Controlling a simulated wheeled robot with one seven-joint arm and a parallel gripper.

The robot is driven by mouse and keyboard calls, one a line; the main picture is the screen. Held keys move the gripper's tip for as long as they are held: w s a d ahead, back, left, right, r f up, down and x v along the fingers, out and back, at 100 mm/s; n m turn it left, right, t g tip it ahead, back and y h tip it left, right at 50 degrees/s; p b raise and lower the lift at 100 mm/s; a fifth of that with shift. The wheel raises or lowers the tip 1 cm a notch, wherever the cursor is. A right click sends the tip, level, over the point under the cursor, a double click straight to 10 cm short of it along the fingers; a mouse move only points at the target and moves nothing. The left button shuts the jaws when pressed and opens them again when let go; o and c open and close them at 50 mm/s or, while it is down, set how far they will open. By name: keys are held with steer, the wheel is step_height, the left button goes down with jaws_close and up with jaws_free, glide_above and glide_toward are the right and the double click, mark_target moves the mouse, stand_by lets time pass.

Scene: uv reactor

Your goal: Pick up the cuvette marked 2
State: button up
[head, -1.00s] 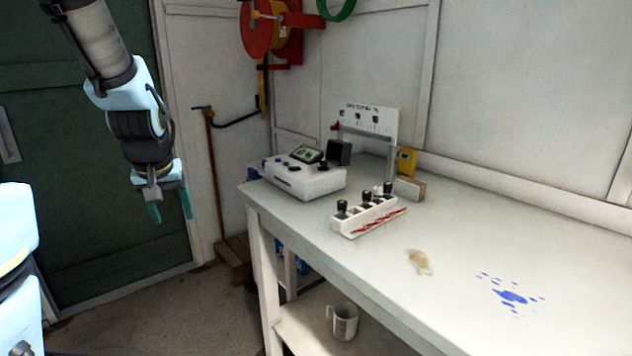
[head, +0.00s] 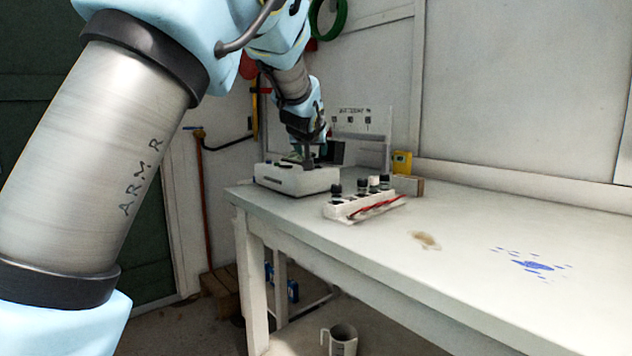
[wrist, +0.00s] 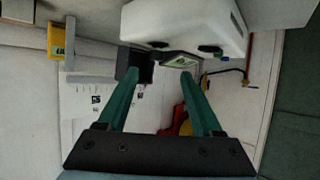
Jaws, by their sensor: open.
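A white rack (head: 365,206) stands on the bench, holding several small dark-capped cuvettes (head: 336,189). No number is readable on any of them, so I cannot tell which is marked 2. The rack and cuvettes do not show in the wrist view.
The white device (head: 296,181) sits at the bench's left end; it also shows in the wrist view (wrist: 185,25). A labelled panel (head: 352,122) and yellow object (head: 402,162) stand behind. Red sticks (head: 376,207) lie along the rack. The bench right of the stain (head: 425,240) is mostly clear.

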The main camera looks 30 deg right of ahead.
mark_target(316, 158)
steer(key=p+x, duration=0.1)
steer(key=x, duration=0.4)
steer(key=shift+w+d, duration=0.1)
steer(key=shift+d, duration=0.05)
steer(key=shift+d+r+p+x, duration=0.15)
steer(key=shift+p+x, duration=0.3)
steer(key=shift+x, duration=0.85)
steer(key=shift+d+r+p+x, duration=0.15)
steer(key=shift+p+x, duration=0.25)
steer(key=shift+x, duration=0.9)
steer(key=shift+a, duration=0.1)
steer(key=shift+c, duration=0.2)
jaws_close()
